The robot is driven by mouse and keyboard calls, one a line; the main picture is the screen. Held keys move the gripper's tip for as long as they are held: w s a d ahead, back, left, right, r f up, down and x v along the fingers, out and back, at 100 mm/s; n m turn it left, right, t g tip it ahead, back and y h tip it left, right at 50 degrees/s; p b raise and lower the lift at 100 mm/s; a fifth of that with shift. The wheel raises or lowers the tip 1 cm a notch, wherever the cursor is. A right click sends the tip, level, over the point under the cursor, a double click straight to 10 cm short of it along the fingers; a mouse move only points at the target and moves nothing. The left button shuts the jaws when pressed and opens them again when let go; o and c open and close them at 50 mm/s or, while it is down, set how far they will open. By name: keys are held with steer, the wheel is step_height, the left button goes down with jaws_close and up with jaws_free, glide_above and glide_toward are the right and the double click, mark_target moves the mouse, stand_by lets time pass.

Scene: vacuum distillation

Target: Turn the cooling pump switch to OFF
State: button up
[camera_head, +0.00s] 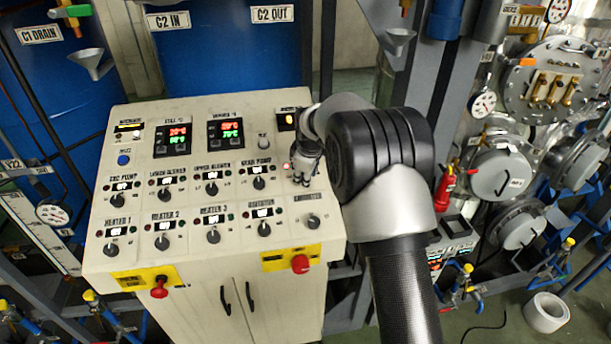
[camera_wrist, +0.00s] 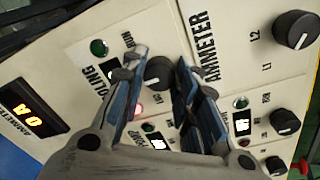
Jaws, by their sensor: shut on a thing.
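The cooling pump switch is a dark round knob (camera_wrist: 158,72) on the cream control panel, beside a label of which "OLING" shows. In the wrist view my gripper (camera_wrist: 155,80) has one finger on each side of the knob and is shut on it. In the head view my gripper (camera_head: 304,163) is at the panel's upper right and hides this knob. A green lamp (camera_wrist: 98,47) and a lit red lamp (camera_wrist: 135,110) sit near the switch. I cannot read which position the knob's pointer has.
Red emergency buttons (camera_head: 300,263) project at the front edge. Pipes and vessels (camera_head: 500,172) stand to the right.

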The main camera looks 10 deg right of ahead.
stand_by(0.5)
steer(key=o, duration=1.1)
steer(key=shift+r, duration=0.1)
steer(key=v, duration=1.2)
steer(key=shift+s, duration=0.1)
steer(key=s+f+m+b, duration=0.2)
steer(key=s+m+b, duration=0.55)
steer(key=s, duration=1.35)
steer(key=s+f+m+b, duration=0.1)
steer(key=s+f+b, duration=0.2)
steer(key=s, duration=0.3)
steer(key=s+f+m+b, duration=0.1)
steer(key=s+f+b, duration=0.3)
steer(key=s, duration=0.3)
steer(key=s+f+m+b, duration=0.1)
steer(key=s+f+b, duration=0.2)
steer(key=s+f, duration=0.3)
steer(key=shift+s+m+b, duration=0.25)
steer(key=shift+s+b, duration=0.1)
steer(key=shift+s, duration=0.4)
